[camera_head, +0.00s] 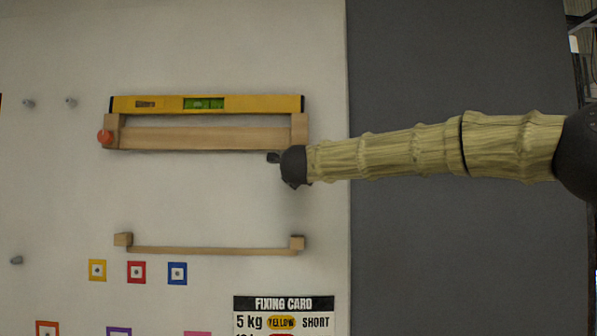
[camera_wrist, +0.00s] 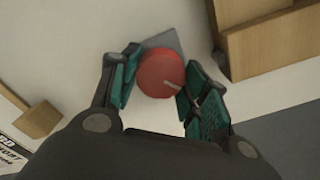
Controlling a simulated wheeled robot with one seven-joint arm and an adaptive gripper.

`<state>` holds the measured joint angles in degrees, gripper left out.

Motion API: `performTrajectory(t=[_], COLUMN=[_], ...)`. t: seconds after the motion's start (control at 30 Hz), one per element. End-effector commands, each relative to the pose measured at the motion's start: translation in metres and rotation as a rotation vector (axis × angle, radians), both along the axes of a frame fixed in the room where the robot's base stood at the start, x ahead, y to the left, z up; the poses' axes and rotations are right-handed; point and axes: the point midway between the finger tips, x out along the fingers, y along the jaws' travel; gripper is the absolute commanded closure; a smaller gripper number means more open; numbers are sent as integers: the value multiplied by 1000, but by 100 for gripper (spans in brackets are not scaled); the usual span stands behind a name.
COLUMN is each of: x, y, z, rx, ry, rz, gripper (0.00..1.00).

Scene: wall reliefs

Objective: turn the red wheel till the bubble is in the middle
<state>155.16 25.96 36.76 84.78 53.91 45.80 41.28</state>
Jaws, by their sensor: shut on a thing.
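The red wheel (camera_wrist: 160,75) is a round disc in front of a grey plate, between the two fingers of my gripper (camera_wrist: 157,68) in the wrist view. My gripper is shut on it. In the head view my gripper (camera_head: 280,160) is just below the right end of the upper wooden shelf (camera_head: 205,138), and it hides the wheel there. A yellow spirit level (camera_head: 262,104) lies along the top of that shelf. Its green vial (camera_head: 203,103) is visible, but the bubble is too small to place for certain.
An orange-red disc (camera_head: 104,137) sits at the shelf's left end. A lower wooden bar (camera_head: 210,250) with end blocks is below. Coloured squares (camera_head: 136,272) and a fixing card (camera_head: 284,318) are under it. Grey pegs (camera_head: 28,103) stick out at the left.

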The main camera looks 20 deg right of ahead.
Motion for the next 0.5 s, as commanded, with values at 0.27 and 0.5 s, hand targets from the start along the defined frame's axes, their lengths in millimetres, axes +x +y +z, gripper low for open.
performTrajectory(t=[0.27,0.5], x=[0,0], y=[0,0], z=[4,5], rx=[-252,-467], ry=[72,134], rz=[-1,-1], gripper=[78,78])
